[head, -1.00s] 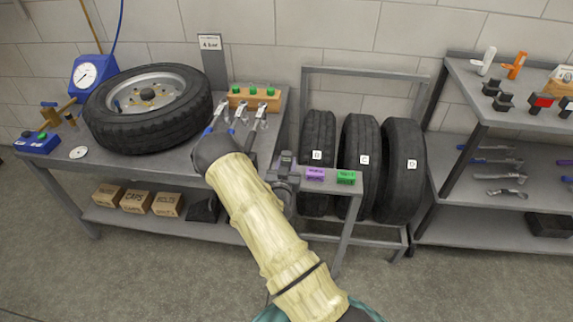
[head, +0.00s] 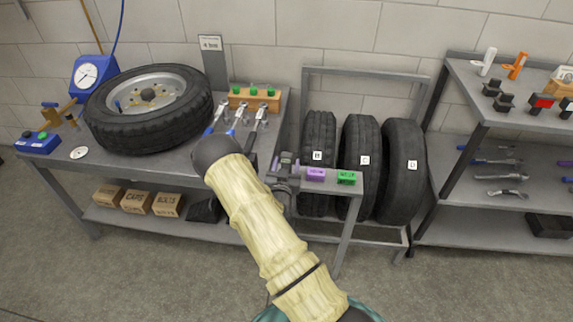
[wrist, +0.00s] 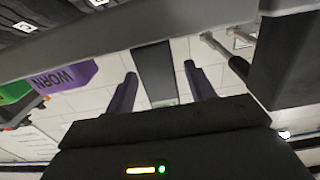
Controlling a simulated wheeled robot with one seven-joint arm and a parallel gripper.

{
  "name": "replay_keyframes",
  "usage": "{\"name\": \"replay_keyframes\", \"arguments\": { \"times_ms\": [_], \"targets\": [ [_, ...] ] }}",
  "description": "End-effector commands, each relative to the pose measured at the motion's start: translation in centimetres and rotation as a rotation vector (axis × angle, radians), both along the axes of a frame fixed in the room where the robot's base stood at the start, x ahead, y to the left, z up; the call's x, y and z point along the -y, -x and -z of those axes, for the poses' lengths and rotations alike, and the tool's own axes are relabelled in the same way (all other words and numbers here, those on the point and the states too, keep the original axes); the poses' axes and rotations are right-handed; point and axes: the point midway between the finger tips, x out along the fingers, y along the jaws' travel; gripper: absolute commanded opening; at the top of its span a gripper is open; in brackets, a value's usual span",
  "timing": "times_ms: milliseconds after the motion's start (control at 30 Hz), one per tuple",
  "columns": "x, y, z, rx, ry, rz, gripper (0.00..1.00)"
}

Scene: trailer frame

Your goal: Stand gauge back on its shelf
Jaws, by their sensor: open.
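A blue gauge (head: 93,75) with a round white dial stands upright at the back left of the workbench, behind the tyre. A small white disc (head: 79,153) lies flat at the bench's front left; I cannot tell if it is a gauge too. My gripper (head: 285,158) is at the bench's right end, beside the purple block, far from the blue gauge. In the wrist view my gripper (wrist: 160,70) shows two purple fingers spread apart with nothing between them. No gauge is recognisable in the wrist view.
A wheel (head: 148,105) fills much of the workbench. A small stand holds a purple block (head: 316,174) and a green block (head: 347,178), right of my gripper. Tyres stand in a rack (head: 365,71) behind. A shelf unit (head: 520,145) with tools is at the right.

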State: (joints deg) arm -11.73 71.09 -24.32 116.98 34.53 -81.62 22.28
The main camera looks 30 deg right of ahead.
Motion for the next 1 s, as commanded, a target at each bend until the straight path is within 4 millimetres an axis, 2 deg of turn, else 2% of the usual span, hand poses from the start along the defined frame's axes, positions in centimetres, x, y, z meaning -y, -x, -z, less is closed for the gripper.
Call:
{"name": "replay_keyframes", "arguments": {
  "times_ms": [400, 600, 1000],
  "targets": [
    [-4.5, 6.5, 0.2, -0.005, -0.001, -0.002, 0.54],
    [-6.1, 8.9, 0.2, -0.003, -0.001, -0.001, 0.54],
    [-6.4, 9.5, 0.1, -0.001, -0.001, -0.001, 0.54]
  ]
}}
